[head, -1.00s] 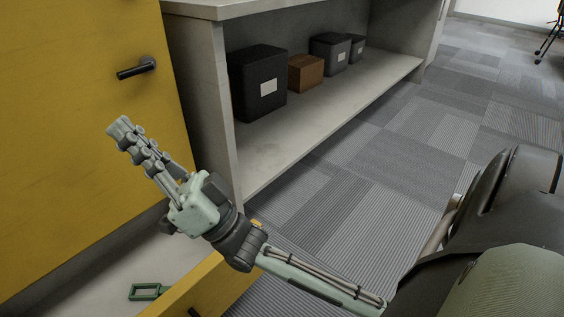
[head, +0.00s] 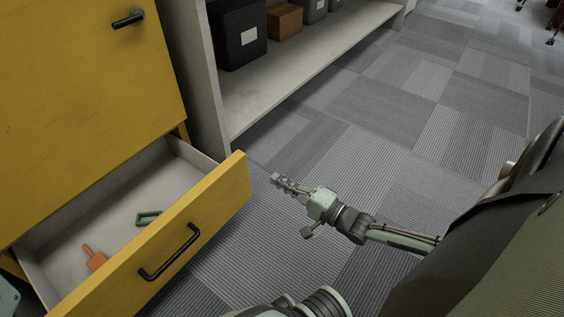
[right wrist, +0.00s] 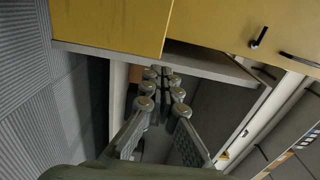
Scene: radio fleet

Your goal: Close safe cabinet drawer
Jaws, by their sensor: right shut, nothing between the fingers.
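The yellow safe cabinet (head: 75,110) stands at the left in the head view. Its bottom drawer (head: 207,215) is pulled out, with a black bar handle (head: 169,252) on its yellow front. Inside lie a green frame-shaped item (head: 148,217) and an orange item (head: 95,258). My right gripper (head: 277,180) is shut and empty, over the floor to the right of the drawer front and apart from it. In the right wrist view its fingers (right wrist: 160,77) lie close together below yellow panels. My left gripper is not visible; only a pale green piece of me shows at the lower left edge.
A grey open shelf (head: 270,95) stands beside the cabinet, holding dark boxes (head: 238,35) and a brown box (head: 284,20). A black door handle (head: 128,19) sticks out of the cabinet above. The carpeted floor (head: 370,150) right of the drawer is clear.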

